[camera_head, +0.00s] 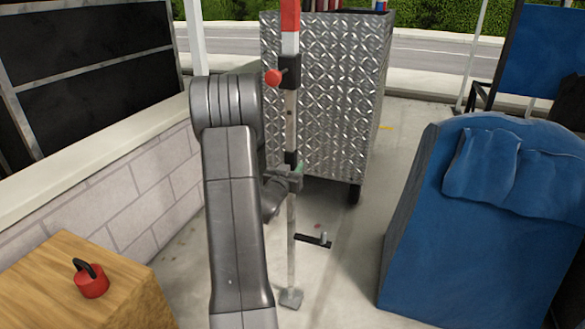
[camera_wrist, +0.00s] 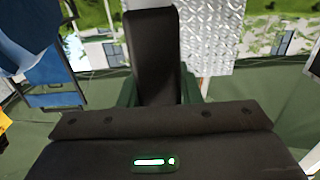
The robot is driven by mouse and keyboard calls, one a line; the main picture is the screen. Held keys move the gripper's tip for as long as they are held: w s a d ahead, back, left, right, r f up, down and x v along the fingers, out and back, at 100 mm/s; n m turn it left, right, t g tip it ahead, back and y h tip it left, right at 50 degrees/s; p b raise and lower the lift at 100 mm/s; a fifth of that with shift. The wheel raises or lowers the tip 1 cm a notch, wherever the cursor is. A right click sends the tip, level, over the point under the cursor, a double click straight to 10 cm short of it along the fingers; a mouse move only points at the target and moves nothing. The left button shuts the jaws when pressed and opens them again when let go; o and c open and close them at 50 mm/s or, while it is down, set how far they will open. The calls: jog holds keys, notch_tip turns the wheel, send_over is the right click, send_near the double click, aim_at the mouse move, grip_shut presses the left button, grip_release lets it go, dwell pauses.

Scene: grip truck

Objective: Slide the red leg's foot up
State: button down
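The red leg (camera_head: 290,22) is an upright pole with a red-and-white top in the head view, in front of the metal cart. A black collar with a red knob (camera_head: 273,77) sits on its upper part. Its lower tube is pale and thin, with a black side step (camera_head: 313,241) and a small grey foot (camera_head: 291,298) at the bottom, at floor level. My gripper (camera_head: 288,178) is at the leg's middle height, well above the foot. The wrist view shows a dark upright part near its middle; I cannot tell whether the fingers are closed on the leg.
A diamond-plate metal cart (camera_head: 335,95) stands behind the leg. A blue covered block (camera_head: 470,250) is at right. A wooden box (camera_head: 55,275) with a red weight (camera_head: 91,280) is at lower left, beside a block wall (camera_head: 150,190). Floor between is clear.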

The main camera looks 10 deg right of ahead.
aim_at(289, 134)
notch_tip(289, 134, up, 13)
jog(key=p, duration=0.7)
jog(key=shift+w+f, duration=0.1)
jog(key=c, duration=1)
grip_release()
jog(key=shift+c, duration=0.2)
jog(key=shift+f, duration=0.1)
jog(key=v, duration=1.4)
jog(key=shift+p, duration=0.4)
jog(key=shift+w+d, duration=0.1)
jog(key=shift+d, duration=0.05)
